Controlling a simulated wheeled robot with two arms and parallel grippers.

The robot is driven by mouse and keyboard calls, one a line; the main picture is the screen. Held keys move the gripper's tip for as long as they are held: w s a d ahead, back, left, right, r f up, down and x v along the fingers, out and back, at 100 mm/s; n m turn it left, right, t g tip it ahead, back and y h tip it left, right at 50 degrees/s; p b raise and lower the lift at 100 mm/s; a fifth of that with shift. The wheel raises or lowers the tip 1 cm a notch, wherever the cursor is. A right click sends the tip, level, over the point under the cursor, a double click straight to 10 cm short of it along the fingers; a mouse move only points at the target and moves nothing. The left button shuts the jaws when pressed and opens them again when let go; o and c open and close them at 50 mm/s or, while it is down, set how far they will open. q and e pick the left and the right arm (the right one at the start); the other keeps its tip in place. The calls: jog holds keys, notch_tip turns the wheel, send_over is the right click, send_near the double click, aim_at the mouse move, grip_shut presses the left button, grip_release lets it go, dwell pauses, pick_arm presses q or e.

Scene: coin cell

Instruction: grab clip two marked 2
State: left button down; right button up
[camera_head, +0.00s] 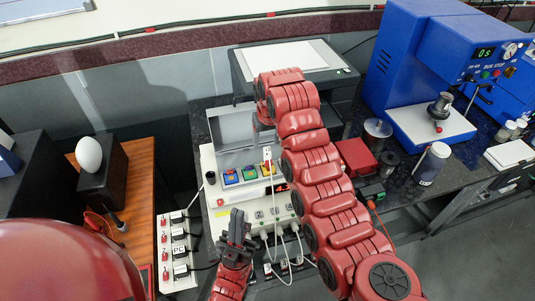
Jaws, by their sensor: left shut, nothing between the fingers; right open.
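A white box (228,222) stands in the middle, with several small grey fittings (275,211) along its front and white cables hanging there. One of these may be the clip, but I cannot read a 2 on any of them. My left gripper (238,222) is dark and shut, with nothing visible in it. It is in front of the box's lower left part, pointing up; I cannot tell whether it touches. My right arm reaches up across the box's right side. Its fingertips are hidden behind the arm and cannot be made out.
A white strip (166,284) with several labelled plugs, one marked PC, lies left of my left gripper. Coloured buttons (248,173) top the box. A blue machine (418,60), metal cylinders and a red box (356,156) stand right. An egg-shaped object (88,154) is left.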

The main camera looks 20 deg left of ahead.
aim_at(268, 151)
jog(key=p+x, duration=0.2)
jog(key=x, duration=0.1)
jog(key=p+x, duration=0.1)
jog(key=shift+w+d+f, duration=0.1)
jog(key=shift+d+f, duration=0.2)
jog(key=shift+f, duration=0.05)
jog(key=shift+w+f, duration=0.1)
jog(key=shift+f, duration=0.45)
grip_shut()
